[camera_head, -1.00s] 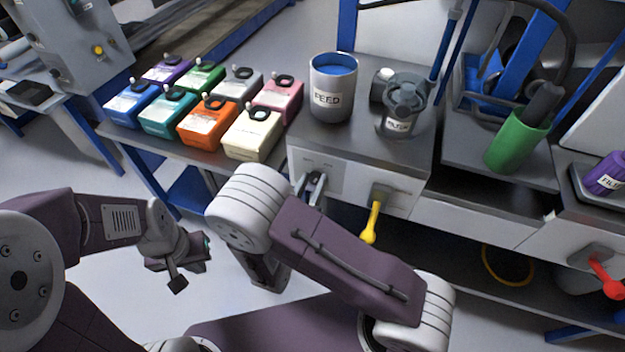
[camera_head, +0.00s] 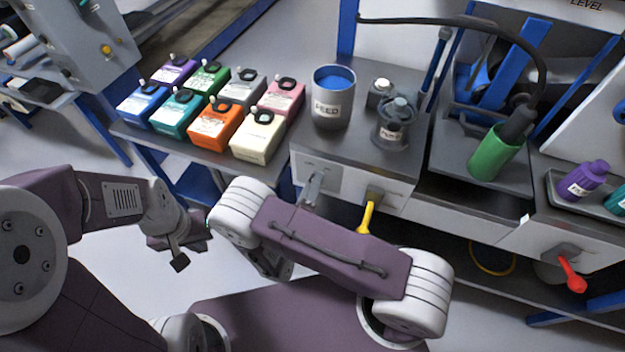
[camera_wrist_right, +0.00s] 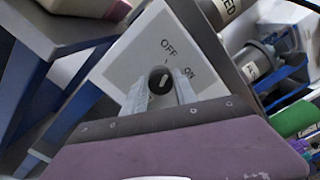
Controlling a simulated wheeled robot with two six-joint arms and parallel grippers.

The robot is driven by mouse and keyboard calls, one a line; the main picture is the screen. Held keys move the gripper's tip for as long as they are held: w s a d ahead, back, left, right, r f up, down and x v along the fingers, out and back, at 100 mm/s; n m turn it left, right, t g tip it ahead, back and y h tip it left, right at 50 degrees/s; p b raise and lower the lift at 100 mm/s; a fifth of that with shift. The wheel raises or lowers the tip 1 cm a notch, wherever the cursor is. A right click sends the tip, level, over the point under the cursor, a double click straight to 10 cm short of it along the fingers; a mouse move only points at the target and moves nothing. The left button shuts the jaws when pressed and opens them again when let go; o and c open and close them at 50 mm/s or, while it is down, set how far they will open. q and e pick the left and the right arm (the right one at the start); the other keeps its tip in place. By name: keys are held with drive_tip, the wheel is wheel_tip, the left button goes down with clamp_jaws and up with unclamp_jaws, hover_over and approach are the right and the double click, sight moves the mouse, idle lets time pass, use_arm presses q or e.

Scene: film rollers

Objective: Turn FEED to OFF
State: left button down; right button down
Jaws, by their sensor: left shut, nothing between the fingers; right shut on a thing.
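The FEED panel is the light front face of the cabinet (camera_head: 323,172) under the grey FEED cup (camera_head: 333,105) with blue contents. In the right wrist view its dark round knob (camera_wrist_right: 160,80) has a pale pointer mark, with OFF printed above and ON to the right. The pointer looks tilted up and right; its exact setting is hard to tell. My right gripper (camera_wrist_right: 161,88) is shut on the knob, a finger on either side. In the head view, my right gripper (camera_head: 312,188) hides the knob. My left gripper (camera_head: 185,245) is shut and empty, away from the panel.
A yellow-handled valve (camera_head: 367,216) sits just right of my right gripper. A red handle (camera_head: 572,275) is far right.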

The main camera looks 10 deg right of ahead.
use_arm(q)
drive_tip(key=shift+r, duration=0.45)
use_arm(e)
drive_tip(key=shift+n, duration=0.6)
use_arm(q)
drive_tip(key=shift+r+p, duration=0.1)
drive_tip(key=shift+p, duration=0.25)
use_arm(e)
drive_tip(key=shift+f, duration=0.1)
drive_tip(key=c, duration=1)
unclamp_jaws()
drive_tip(key=shift+d, duration=0.1)
